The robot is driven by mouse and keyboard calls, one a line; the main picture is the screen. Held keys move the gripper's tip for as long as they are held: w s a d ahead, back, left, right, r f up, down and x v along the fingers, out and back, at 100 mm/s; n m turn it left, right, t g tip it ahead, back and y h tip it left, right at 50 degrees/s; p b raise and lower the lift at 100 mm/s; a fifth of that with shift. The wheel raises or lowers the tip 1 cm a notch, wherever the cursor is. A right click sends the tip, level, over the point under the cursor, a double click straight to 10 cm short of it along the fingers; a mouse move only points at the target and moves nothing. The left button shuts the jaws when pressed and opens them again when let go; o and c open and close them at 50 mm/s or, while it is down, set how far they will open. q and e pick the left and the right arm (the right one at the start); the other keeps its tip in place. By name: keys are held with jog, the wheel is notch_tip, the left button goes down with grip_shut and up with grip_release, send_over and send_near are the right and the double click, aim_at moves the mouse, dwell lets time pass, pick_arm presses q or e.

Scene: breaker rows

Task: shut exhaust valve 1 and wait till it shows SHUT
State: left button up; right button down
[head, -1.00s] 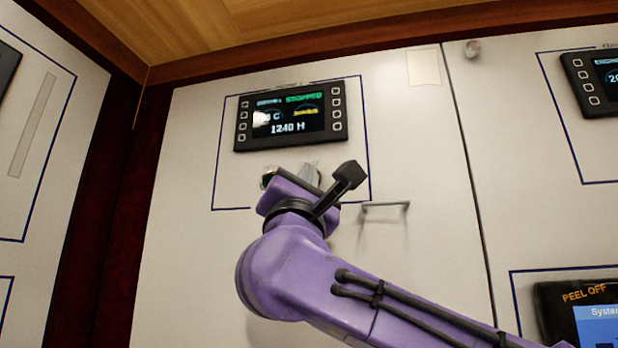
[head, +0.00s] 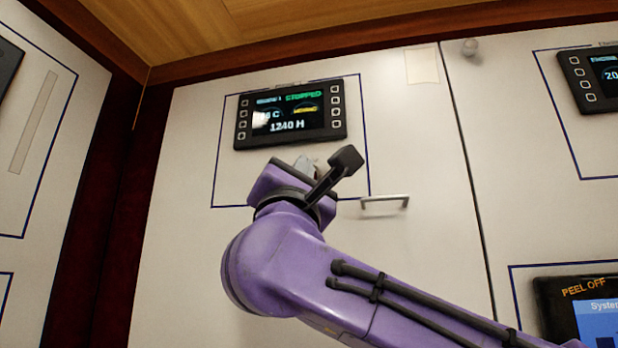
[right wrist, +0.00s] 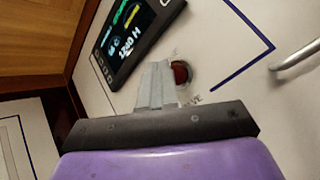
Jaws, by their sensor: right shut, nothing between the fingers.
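The engine 1 display (head: 290,115) on the white panel shows a green STOPPED, a small yellow word too blurred to read surely, and 1240 H. It also shows in the right wrist view (right wrist: 140,28). I cannot read SHUT on it. Below it, a round red button (right wrist: 181,73) in a dark ring is partly visible beside my right fingers, with a partly covered label ending in VE. My right gripper (head: 308,166) is shut and empty below the display; its pale fingers (right wrist: 157,78) overlap the button area. I cannot tell whether they touch anything. My left gripper is out of view.
A metal handle (head: 385,199) sticks out of the panel right of my right gripper. Another screen (head: 590,308) marked PEEL OFF is at the lower right, and another display (head: 596,82) at the upper right. A wooden ceiling (head: 270,35) runs above.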

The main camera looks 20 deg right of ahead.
jog(key=s, duration=0.1)
jog(key=s+a, duration=0.1)
jog(key=s+a+b, duration=0.1)
jog(key=shift+s+a, duration=0.25)
jog(key=shift+s, duration=0.1)
dwell(0.6)
